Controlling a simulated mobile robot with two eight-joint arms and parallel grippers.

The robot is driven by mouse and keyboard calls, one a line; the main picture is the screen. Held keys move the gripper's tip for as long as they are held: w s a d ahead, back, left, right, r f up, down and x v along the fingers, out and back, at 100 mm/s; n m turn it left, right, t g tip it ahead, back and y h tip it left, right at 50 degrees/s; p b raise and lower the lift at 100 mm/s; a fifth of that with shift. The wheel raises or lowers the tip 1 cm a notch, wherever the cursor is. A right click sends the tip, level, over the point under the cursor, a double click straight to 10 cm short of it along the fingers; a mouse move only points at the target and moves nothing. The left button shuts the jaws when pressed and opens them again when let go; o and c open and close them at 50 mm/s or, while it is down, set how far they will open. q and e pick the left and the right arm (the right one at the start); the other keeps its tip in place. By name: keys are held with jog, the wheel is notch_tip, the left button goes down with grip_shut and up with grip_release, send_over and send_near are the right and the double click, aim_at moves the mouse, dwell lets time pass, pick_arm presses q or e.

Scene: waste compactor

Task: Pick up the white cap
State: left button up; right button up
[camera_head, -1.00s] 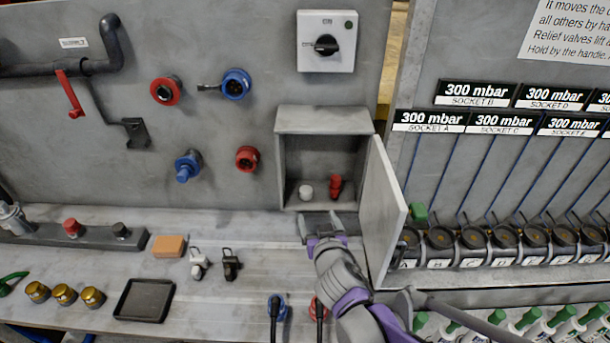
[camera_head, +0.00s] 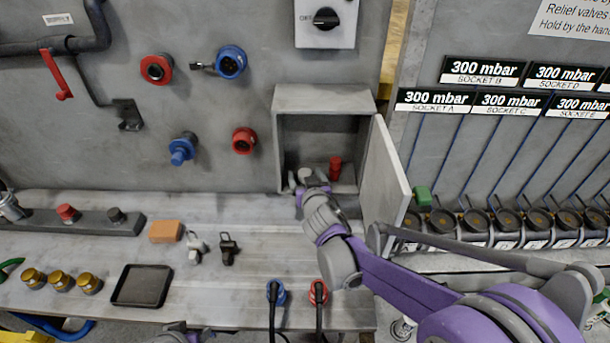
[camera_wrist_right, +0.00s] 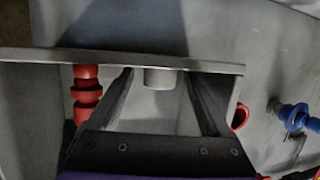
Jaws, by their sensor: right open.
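The white cap (camera_head: 305,173) stands on the floor of a small open grey cabinet (camera_head: 322,99), at the left inside it. My right gripper (camera_head: 303,184) reaches into the cabinet front and partly hides the cap in the head view. In the right wrist view, the white cap (camera_wrist_right: 159,79) shows between the two spread fingers of my right gripper (camera_wrist_right: 161,76), with a gap on both sides. The jaws are open and empty. A grey and purple part at the bottom edge of the head view may be my left gripper (camera_head: 180,331); its jaws are not clear.
A red fitting (camera_head: 335,168) stands right of the cap inside the cabinet; it shows left in the wrist view (camera_wrist_right: 86,90). The cabinet door (camera_head: 389,185) stands open at the right, close to my right arm. The bench holds an orange block (camera_head: 165,232) and a black tray (camera_head: 122,298).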

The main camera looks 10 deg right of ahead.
jog(key=shift+w+f, duration=0.15)
jog(key=shift+w, duration=0.4)
grip_shut()
